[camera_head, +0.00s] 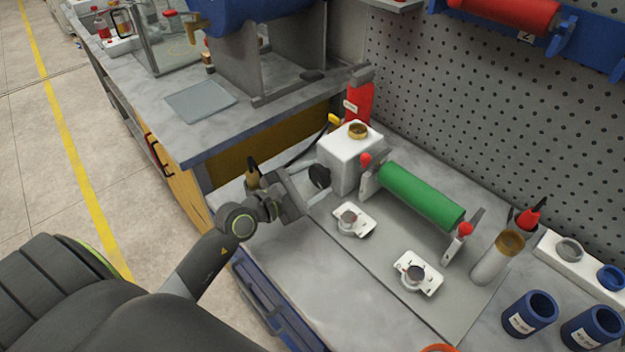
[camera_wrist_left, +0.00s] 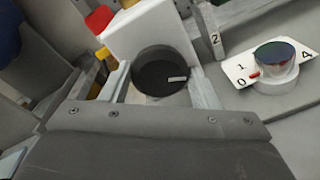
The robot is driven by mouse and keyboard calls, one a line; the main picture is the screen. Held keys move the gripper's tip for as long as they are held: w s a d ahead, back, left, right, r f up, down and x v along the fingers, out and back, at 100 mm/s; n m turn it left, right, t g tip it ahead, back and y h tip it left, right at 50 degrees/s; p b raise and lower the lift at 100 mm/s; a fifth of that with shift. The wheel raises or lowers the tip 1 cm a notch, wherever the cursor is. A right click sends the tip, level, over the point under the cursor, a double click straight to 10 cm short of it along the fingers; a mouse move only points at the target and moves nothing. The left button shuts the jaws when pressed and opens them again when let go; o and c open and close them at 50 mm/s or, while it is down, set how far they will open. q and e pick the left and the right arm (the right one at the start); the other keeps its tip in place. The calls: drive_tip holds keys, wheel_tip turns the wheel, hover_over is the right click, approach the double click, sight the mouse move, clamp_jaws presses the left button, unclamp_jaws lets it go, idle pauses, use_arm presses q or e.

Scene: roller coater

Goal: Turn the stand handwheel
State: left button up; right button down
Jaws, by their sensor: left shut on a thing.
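The stand handwheel (camera_head: 319,177) is a small dark round wheel on the near left side of a white box (camera_head: 346,160). In the left wrist view the handwheel (camera_wrist_left: 160,72) faces me as a dark disc with a small light mark at its right. My left gripper (camera_head: 308,183) reaches it from the left. In the left wrist view the two fingers of this gripper (camera_wrist_left: 160,88) stand on either side of the handwheel and are shut on it. The finger ends are partly hidden in the head view. My right gripper is not in view.
A green roller (camera_head: 421,195) in a stand lies right of the box. Two white dial plates, one here (camera_head: 354,220) and one nearer (camera_head: 417,273), sit on the grey base. A red bottle (camera_head: 359,97) stands behind the box. Blue cups (camera_head: 530,315) stand at the right.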

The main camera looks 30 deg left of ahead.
use_arm(q)
drive_tip(key=m+b, duration=0.1)
drive_tip(key=m, duration=0.2)
drive_tip(key=shift+f+y, duration=0.1)
drive_tip(key=shift+y, duration=0.2)
drive_tip(key=m+b, duration=0.1)
drive_tip(key=m, duration=0.1)
drive_tip(key=shift+m+b, duration=0.35)
drive_tip(key=shift+m, duration=0.05)
drive_tip(key=m+b, duration=0.2)
drive_tip(key=m, duration=0.1)
drive_tip(key=shift+d+f+t, duration=0.1)
drive_tip(key=shift+t, duration=0.3)
drive_tip(key=shift+m+y+b, duration=0.4)
drive_tip(key=shift+m+b, duration=0.8)
drive_tip(key=o, duration=1)
drive_tip(key=shift+s, duration=0.15)
